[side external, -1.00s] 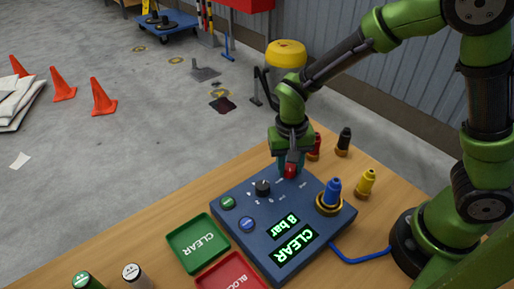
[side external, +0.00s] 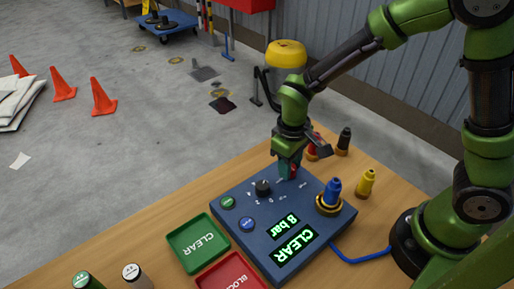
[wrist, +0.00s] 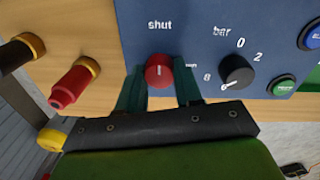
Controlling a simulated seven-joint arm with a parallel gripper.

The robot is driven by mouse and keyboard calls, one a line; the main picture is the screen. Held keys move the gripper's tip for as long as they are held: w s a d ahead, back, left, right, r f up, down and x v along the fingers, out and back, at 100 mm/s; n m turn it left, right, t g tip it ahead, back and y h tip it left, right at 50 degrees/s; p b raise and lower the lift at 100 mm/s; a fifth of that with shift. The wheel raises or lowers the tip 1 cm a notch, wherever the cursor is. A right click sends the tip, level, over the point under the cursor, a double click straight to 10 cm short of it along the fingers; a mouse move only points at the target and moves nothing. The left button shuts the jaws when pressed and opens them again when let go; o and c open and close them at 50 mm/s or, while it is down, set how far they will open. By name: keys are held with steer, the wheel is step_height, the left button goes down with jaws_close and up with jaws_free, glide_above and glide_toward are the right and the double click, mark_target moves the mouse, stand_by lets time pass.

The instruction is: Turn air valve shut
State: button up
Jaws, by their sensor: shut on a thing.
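The blue console (side external: 240,215) lies on the wooden table, its displays reading "8 bar" and "CLEAR". Its red air valve knob (wrist: 159,71) sits between my gripper's teal fingers (wrist: 159,88) in the wrist view. The knob's white mark lines up with the printed word "shut" above it; a second label beside it is partly hidden. In the side view my gripper (side external: 287,168) is down at the console's far edge, shut on the knob (side external: 293,172), which it partly hides. A black bar dial (wrist: 236,71) with numbers is right of the knob.
A blue fitting (side external: 332,191) stands in a brass ring on the console. Yellow (side external: 366,183), black (side external: 344,141) and red (side external: 312,150) fittings stand behind. A green CLEAR tray (side external: 197,245) and red BLOCKED tray (side external: 231,272) lie in front.

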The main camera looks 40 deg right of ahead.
stand_by(0.4)
steer(key=o, duration=1)
steer(key=shift+o, duration=0.2)
steer(key=shift+r, duration=0.1)
step_height(320, 180, up, 17)
steer(key=shift+a, duration=0.4)
steer(key=s+d+r+m+t+y, duration=0.2)
steer(key=s+d+m+t, duration=0.4)
steer(key=s+d+t, duration=0.1)
steer(key=s+d, duration=0.1)
steer(key=s, duration=0.1)
steer(key=shift+s+r+y, duration=0.3)
steer(key=shift+s, duration=0.1)
